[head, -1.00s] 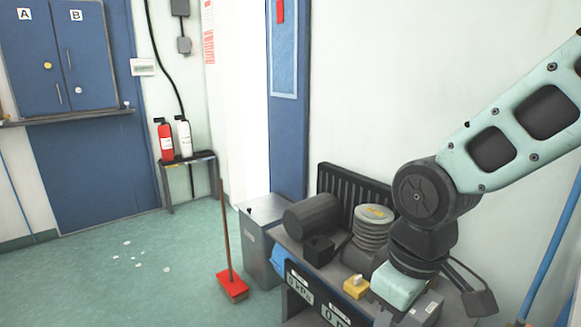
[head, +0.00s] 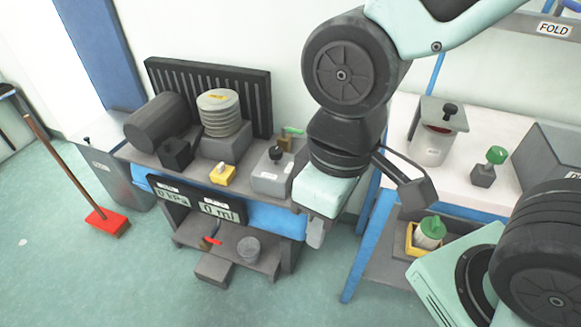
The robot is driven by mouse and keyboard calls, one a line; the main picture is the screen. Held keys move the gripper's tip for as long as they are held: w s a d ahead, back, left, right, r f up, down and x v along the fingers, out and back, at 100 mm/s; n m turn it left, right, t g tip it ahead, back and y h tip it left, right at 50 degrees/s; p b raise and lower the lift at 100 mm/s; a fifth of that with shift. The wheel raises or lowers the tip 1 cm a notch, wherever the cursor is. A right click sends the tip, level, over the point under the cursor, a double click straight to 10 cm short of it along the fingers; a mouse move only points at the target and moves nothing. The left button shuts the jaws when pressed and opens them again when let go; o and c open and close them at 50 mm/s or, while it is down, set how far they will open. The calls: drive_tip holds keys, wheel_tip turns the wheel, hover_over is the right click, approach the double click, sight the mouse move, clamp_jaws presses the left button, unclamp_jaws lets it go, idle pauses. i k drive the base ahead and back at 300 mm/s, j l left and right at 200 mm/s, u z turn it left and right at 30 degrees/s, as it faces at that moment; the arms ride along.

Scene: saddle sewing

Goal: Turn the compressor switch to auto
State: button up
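A compressor-like unit sits on the grey bench (head: 140,155) in the head view, with a dark cylinder (head: 158,122) and a ribbed grey cylinder (head: 220,112). A grey box (head: 268,181) with a black knob (head: 276,154) stands at the bench's right end. A yellow block (head: 222,174) with a pale top sits left of it. I cannot tell which is the compressor switch, nor read a setting. My gripper (head: 316,234) hangs to the right of the grey box and in front of it, apparently not touching it. Its fingers are too hidden to show whether they are open.
A black finned panel (head: 255,97) stands behind the unit. Displays (head: 222,209) hang on the bench front, above a low shelf. A white table (head: 398,135) at right holds a grey can (head: 430,147) and a green knob (head: 496,155).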

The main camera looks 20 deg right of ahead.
sight(275, 153)
drive_tip(key=i+j+u, duration=0.1)
drive_tip(key=j, duration=0.35)
drive_tip(key=i+j+u, duration=0.1)
drive_tip(key=i+j, duration=0.2)
drive_tip(key=i+j+u, duration=0.1)
drive_tip(key=i+j, duration=0.15)
drive_tip(key=j, duration=0.25)
